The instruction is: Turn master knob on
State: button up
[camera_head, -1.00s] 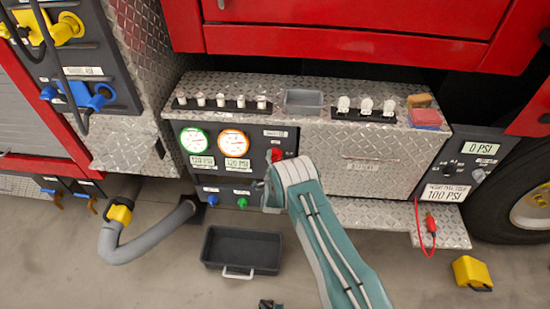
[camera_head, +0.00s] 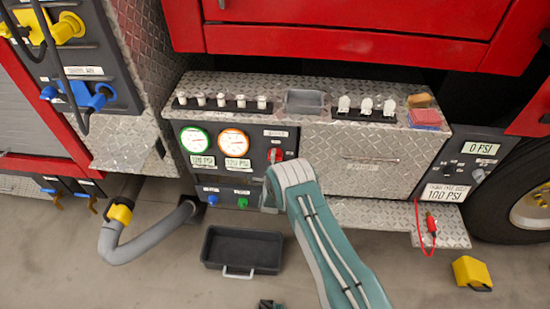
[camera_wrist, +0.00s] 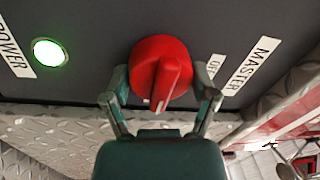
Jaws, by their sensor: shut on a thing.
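The red master knob (camera_wrist: 160,72) is on a dark panel, with "MASTER" and "OFF" labels to its right in the wrist view. Its raised grip points down in that view, not straight at the OFF label. My gripper (camera_wrist: 160,82) has one finger on each side of the knob and is shut on it. In the head view the knob (camera_head: 275,155) shows at the right of the gauges, just above my arm's bend; the fingers are hard to make out there.
A green light (camera_wrist: 48,52) labelled "POWER" glows beside the knob. Two round gauges (camera_head: 233,143) are left of it. A black bin (camera_head: 243,249) and a grey hose (camera_head: 150,238) are on the floor below. A diamond-plate box (camera_head: 365,158) stands right of the panel.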

jog(key=shift+d+f, duration=0.2)
jog(key=shift+d, duration=0.05)
jog(key=o, duration=1)
jog(key=shift+s+a, duration=0.15)
jog(key=shift+s, duration=0.3)
jog(key=s+f, duration=0.1)
jog(key=s, duration=1)
jog(key=shift+a, duration=0.1)
